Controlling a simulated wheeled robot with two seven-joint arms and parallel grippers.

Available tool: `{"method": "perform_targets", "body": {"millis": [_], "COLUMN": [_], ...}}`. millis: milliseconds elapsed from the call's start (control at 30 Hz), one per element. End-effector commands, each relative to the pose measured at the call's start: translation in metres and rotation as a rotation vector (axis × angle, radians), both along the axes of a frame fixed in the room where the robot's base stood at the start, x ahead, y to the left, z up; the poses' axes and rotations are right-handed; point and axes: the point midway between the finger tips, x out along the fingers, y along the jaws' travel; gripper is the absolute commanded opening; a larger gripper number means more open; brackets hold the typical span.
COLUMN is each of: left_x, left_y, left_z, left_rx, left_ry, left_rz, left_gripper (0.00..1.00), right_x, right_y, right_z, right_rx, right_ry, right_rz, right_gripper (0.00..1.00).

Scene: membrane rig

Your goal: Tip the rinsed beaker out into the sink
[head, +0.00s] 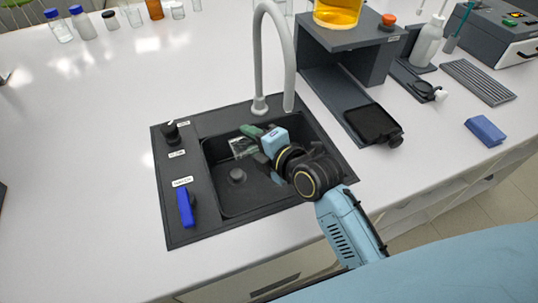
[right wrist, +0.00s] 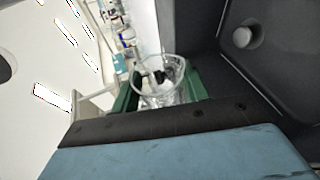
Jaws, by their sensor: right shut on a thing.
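My right gripper (head: 254,142) reaches over the dark sink (head: 222,204) from the lower right, its fingers above the basin. It is shut on a clear glass beaker (head: 240,148), held between the green finger pads. In the right wrist view the beaker (right wrist: 160,72) shows between the pads of the gripper (right wrist: 160,88). The beaker looks tilted over the basin, but I cannot tell how far. No liquid stream is visible. The round drain (head: 237,176) lies in the basin floor. My left gripper is not in view.
A grey curved faucet (head: 277,50) rises behind the basin. A blue lever (head: 185,208) and a black knob (head: 171,132) are on the sink's left side. A dark stand (head: 348,62) holding an amber vessel (head: 338,12) stands behind right. Bottles stand at the back left; the left bench is clear.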

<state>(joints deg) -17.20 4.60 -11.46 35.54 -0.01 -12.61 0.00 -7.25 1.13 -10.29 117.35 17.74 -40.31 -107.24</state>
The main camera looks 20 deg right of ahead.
Motion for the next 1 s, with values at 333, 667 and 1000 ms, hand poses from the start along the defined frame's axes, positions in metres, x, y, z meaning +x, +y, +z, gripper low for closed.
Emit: {"method": "perform_targets", "body": {"millis": [333,667,1000], "left_x": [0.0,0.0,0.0], "left_y": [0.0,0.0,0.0], "left_z": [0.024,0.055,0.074], "left_rx": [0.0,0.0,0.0], "left_ry": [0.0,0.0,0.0], "left_rz": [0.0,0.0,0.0], "left_gripper": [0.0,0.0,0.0], "right_x": [-0.002,-0.002,-0.002], "right_y": [0.019,0.025,0.027], "right_z": [0.0,-0.007,-0.016], "right_rx": [-0.218,-0.441,-0.671], "right_ry": [-0.021,-0.046,-0.07], "right_rz": [0.002,0.003,0.003], "right_gripper": [0.22,0.22,0.22]}}
